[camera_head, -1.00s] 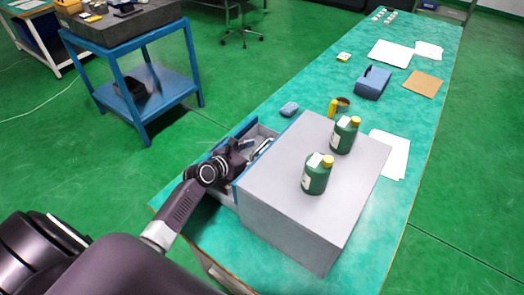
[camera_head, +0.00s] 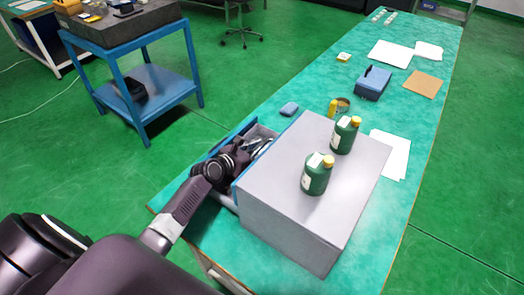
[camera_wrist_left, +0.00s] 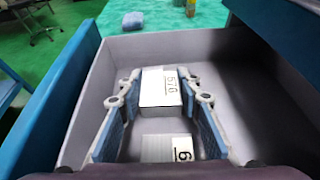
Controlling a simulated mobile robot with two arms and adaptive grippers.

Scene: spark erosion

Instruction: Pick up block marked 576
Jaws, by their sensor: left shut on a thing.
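The white block marked 576 (camera_wrist_left: 160,88) is in the open grey drawer (camera_wrist_left: 110,57) in the left wrist view. My left gripper (camera_wrist_left: 160,96) is shut on it, with one finger at each side of the block. A second white block (camera_wrist_left: 167,148), with only part of its number showing, lies nearer the camera between the finger pads. In the head view my left gripper (camera_head: 252,150) reaches into the drawer (camera_head: 262,131), and the blocks are hidden there. My right gripper is not in view.
The drawer belongs to a grey cabinet (camera_head: 290,190) on the green table (camera_head: 300,278). Two green bottles (camera_head: 316,178) stand on top of it. A blue sponge-like block (camera_head: 289,108) lies behind the drawer. Drawer walls are close around my gripper.

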